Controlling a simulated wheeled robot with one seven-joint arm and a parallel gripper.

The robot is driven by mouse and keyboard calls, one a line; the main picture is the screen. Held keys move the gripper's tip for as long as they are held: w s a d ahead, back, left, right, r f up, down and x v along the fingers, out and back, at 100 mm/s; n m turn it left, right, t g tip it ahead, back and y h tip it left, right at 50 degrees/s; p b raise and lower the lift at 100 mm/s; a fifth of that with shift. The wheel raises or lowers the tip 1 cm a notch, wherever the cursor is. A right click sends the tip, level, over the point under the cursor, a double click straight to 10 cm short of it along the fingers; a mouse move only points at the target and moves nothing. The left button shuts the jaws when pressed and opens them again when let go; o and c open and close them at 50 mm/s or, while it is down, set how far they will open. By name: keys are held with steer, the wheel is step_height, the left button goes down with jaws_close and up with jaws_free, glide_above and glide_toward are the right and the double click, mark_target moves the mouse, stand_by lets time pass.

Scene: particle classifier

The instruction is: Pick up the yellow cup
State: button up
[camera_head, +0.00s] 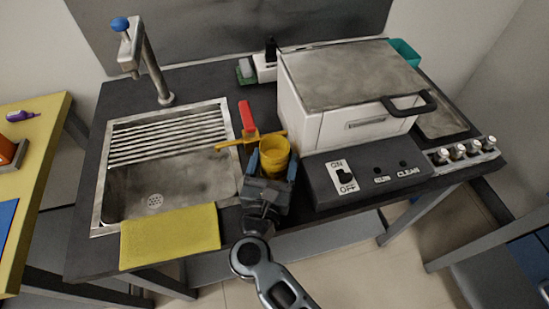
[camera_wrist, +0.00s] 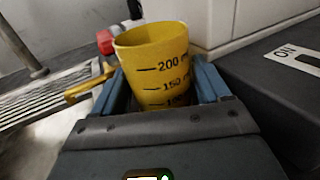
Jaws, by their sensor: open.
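The yellow cup (camera_head: 274,155) stands upright on the dark counter between the sink and the white box-shaped machine. In the wrist view the cup (camera_wrist: 156,66) shows black volume marks, and its lower part is hidden behind my gripper's body. My gripper (camera_head: 271,164) is open, with one blue finger on each side of the cup. In the wrist view the fingers (camera_wrist: 158,88) flank the cup's lower half. I cannot tell whether either finger touches it.
A red-and-yellow tool (camera_head: 247,120) lies just behind and left of the cup. The white machine (camera_head: 345,123) is close on the right, with its dark switch panel (camera_head: 322,186) in front. The metal sink (camera_head: 160,185) and yellow cloth (camera_head: 170,237) are on the left.

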steer(key=shift+c, duration=0.4)
steer(key=c, duration=0.7)
steer(key=shift+c, duration=0.3)
steer(key=shift+r, duration=0.1)
